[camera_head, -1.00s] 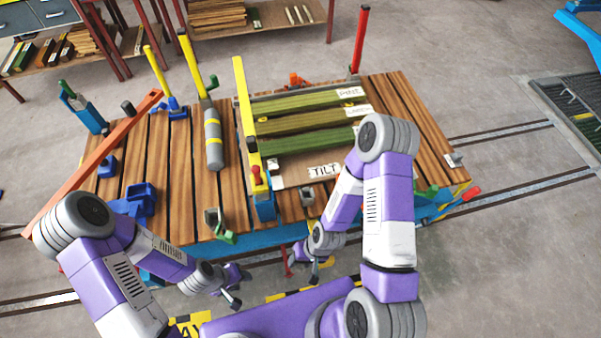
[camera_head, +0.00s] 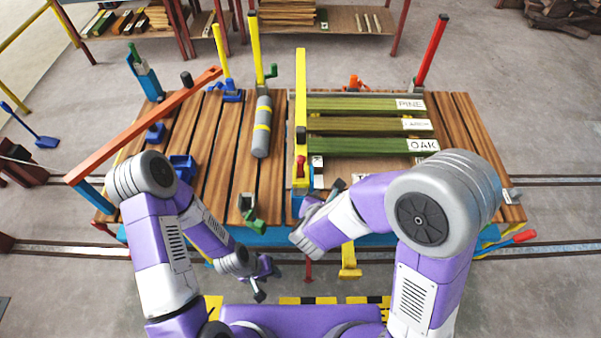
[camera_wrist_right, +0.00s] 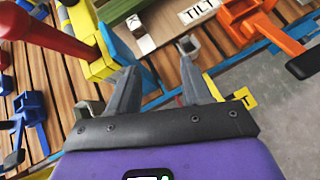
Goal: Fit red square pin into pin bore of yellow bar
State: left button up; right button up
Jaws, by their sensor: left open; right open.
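The yellow bar (camera_head: 301,90) runs from the back of the bench to its front edge, with its near end over a blue post. A red piece with a rounded grip (camera_head: 300,166), apparently the red pin, stands at that near end. It also shows large in the right wrist view (camera_wrist_right: 50,36). I cannot tell whether it sits in the bore, which is hidden. My right gripper (camera_head: 325,194) is open and empty, just right of the bar's near end. Its fingers (camera_wrist_right: 160,84) point past the blue post. My left gripper (camera_head: 262,279) is open and empty in front of the bench.
A small grey square socket (camera_wrist_right: 188,45) and a black-and-white block (camera_wrist_right: 138,24) lie close to my right fingers. Green slats (camera_head: 350,145) lie right of the bar. A grey cylinder (camera_head: 262,128) and a green-handled clamp (camera_head: 250,212) are left of it.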

aim_at(303, 163)
jog(key=a+r+n+t+y, duration=0.1)
jog(key=a+r, duration=0.1)
jog(key=w+a+r+n+t, duration=0.1)
jog(key=a+r+t, duration=0.1)
jog(key=r, duration=0.1)
jog(key=w+a+r+n+t+y, duration=0.1)
jog(key=a+r+n, duration=0.1)
jog(key=r, duration=0.1)
jog(key=shift+w+r+t+y, duration=0.2)
jog(key=shift+t+y, duration=0.1)
jog(key=shift+t, duration=0.1)
jog(key=shift+w+r, duration=0.1)
jog(key=shift+w, duration=0.1)
jog(key=shift+w+n+b, duration=0.3)
jog(key=shift+w, duration=0.05)
jog(key=x, duration=0.7)
jog(key=shift+a, duration=0.35)
jog(key=shift+s, duration=0.1)
grip_shut()
